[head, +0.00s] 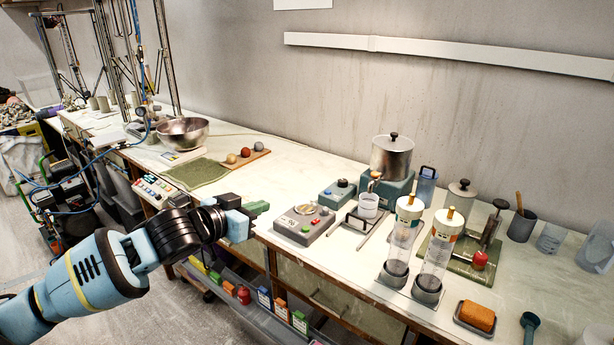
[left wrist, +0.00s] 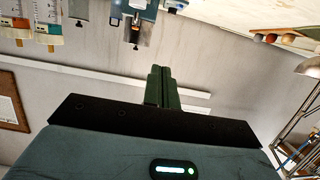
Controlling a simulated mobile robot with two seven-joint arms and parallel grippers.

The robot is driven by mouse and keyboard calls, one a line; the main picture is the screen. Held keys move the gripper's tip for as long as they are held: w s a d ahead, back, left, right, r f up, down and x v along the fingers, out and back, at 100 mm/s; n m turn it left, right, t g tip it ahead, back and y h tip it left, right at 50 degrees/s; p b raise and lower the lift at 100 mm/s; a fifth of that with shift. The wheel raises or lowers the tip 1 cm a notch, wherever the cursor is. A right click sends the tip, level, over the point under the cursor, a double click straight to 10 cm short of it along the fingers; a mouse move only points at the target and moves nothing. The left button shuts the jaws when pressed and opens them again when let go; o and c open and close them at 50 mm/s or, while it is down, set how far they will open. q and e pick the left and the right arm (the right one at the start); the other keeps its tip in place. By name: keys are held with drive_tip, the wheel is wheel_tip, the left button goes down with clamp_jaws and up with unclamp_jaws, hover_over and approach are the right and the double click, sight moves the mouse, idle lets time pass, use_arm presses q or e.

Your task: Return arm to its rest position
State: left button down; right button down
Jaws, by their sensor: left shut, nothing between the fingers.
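My left gripper (head: 258,209) reaches in from the left in the head view, at the front edge of the white worktable (head: 283,166). Its two green fingers are shut together with nothing between them. In the left wrist view the shut fingers (left wrist: 160,84) stand in the middle against the wall, and that picture is upside down. My right gripper is in neither view.
A steel pot (head: 391,157), two clear cylinders (head: 436,257) and an orange sponge (head: 477,316) stand on the right half of the table. A metal bowl (head: 183,133), a green mat (head: 196,174) and a tray of balls (head: 246,157) lie left. Bins with coloured boxes (head: 264,298) sit below.

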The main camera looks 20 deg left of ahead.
use_arm(q)
drive_tip(key=s+d+f, duration=0.2)
drive_tip(key=s+f, duration=0.1)
drive_tip(key=f, duration=0.4)
drive_tip(key=s+d+f+g, duration=0.1)
drive_tip(key=s+d+f, duration=0.1)
drive_tip(key=s+f, duration=0.35)
drive_tip(key=s+d+f, duration=0.2)
drive_tip(key=d+f, duration=0.1)
drive_tip(key=f, duration=0.6)
drive_tip(key=s+f+n+g+y, duration=0.1)
drive_tip(key=s+f, duration=0.7)
drive_tip(key=s, duration=0.3)
drive_tip(key=s+f+g+y, duration=0.2)
drive_tip(key=s+f, duration=0.6)
drive_tip(key=s, duration=0.3)
drive_tip(key=shift+s+f+n, duration=0.25)
drive_tip(key=shift+n, duration=0.15)
